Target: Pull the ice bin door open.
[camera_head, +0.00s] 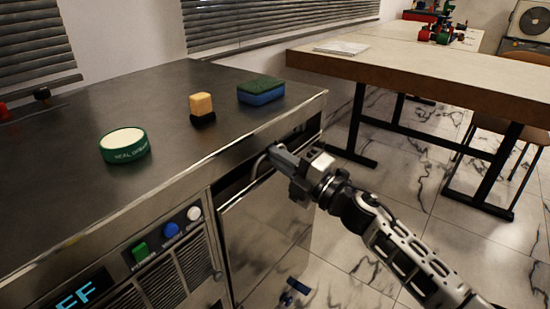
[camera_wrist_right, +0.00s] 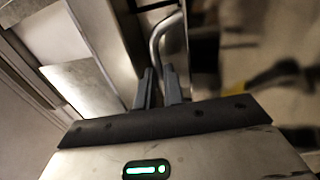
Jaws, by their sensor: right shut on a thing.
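The ice bin door (camera_head: 265,235) is a shiny steel panel at the right of the steel machine's front. A dark gap shows along its top edge under the counter; I cannot tell how far it stands from the frame. Its curved metal bar handle (camera_head: 259,166) is near the top, partly hidden by my right gripper (camera_head: 274,152). In the right wrist view the handle (camera_wrist_right: 155,45) runs down between the two dark fingers of the right gripper (camera_wrist_right: 159,86), which is shut on it. My left gripper is out of view.
On the steel counter (camera_head: 60,180) lie a green round tin (camera_head: 124,146), a small yellow-and-black block (camera_head: 202,109) and a green-blue sponge (camera_head: 261,90). Green, blue and white buttons (camera_head: 170,230) sit left of the door. A table (camera_head: 430,70) stands behind right; marble floor (camera_head: 350,255) lies before the door.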

